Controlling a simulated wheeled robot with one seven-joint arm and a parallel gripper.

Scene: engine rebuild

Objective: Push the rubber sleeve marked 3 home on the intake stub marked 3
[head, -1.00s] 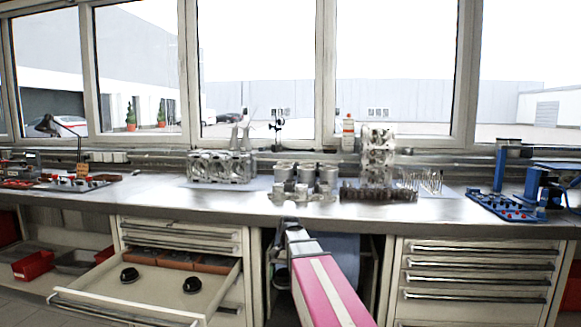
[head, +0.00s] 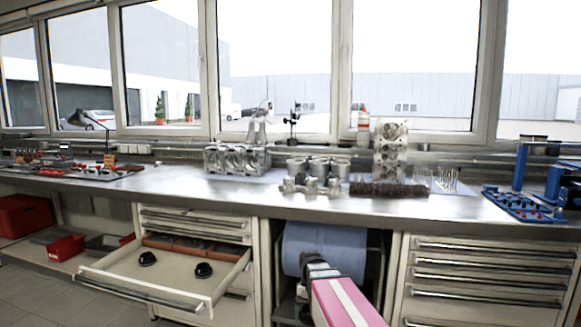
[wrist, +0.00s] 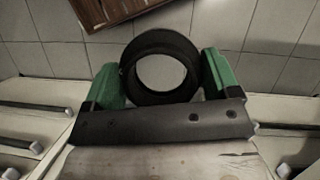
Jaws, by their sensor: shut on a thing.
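In the wrist view my gripper (wrist: 160,65) has its green fingers on either side of a black rubber sleeve (wrist: 128,82), and is shut on it. The sleeve is a thick open ring with floor tiles showing through. Its number cannot be read. In the head view my pink and white arm reaches low in front of the bench, and the sleeve cannot be made out there. Metal engine castings stand on the bench: a block lying flat (head: 237,160) and an upright one (head: 391,150). I cannot tell which part is the intake stub marked 3.
An open drawer (head: 125,287) at the left holds two black rings (head: 147,259) (head: 204,270) and juts out from the bench. A blue roll (head: 325,248) sits under the bench behind my arm. A blue fixture (head: 522,205) stands at right.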

